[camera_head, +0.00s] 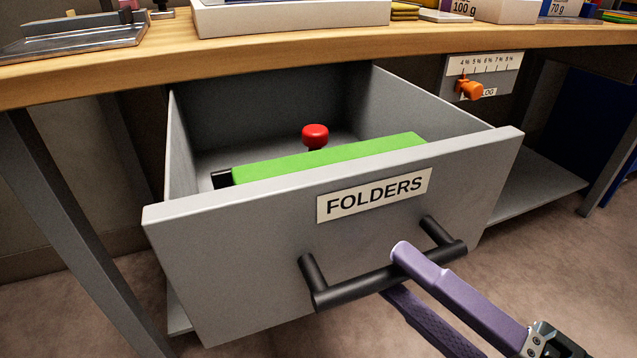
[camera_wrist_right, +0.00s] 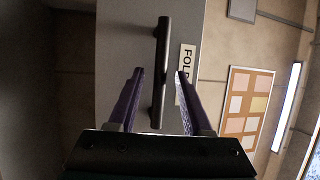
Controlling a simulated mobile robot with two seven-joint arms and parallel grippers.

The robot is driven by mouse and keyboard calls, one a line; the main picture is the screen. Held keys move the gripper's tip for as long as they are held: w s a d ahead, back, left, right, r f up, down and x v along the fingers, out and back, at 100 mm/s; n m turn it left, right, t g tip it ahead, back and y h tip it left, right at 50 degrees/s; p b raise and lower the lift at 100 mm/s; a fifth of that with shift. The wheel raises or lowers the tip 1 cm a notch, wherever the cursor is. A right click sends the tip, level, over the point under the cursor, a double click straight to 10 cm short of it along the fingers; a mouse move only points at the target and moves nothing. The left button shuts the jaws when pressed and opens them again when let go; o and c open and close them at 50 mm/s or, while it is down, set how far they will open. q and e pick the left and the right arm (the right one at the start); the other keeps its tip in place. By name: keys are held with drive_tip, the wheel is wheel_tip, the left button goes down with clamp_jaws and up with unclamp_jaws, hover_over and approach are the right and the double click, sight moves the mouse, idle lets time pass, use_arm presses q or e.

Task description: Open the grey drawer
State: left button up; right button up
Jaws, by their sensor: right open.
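The grey drawer (camera_head: 240,245) stands pulled well out from under the wooden table, with its inside showing. Its front bears a FOLDERS label (camera_head: 375,194) and a black bar handle (camera_head: 345,291). My right gripper (camera_head: 398,272) is open at the right part of the handle, one purple finger above the bar and one below it. In the right wrist view the handle (camera_wrist_right: 161,60) runs between the two spread fingers (camera_wrist_right: 160,76), with gaps on both sides. I cannot tell whether a finger touches the bar. My left gripper is out of view.
Inside the drawer are a green block-like thing (camera_head: 330,160) and a red-topped knob (camera_head: 315,136). The wooden tabletop (camera_head: 150,68) above holds trays and boxes. A scale panel with an orange knob (camera_head: 469,89) hangs at the right. The carpet (camera_head: 560,260) at right is clear.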

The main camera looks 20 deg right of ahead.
drive_tip(key=v, duration=0.8)
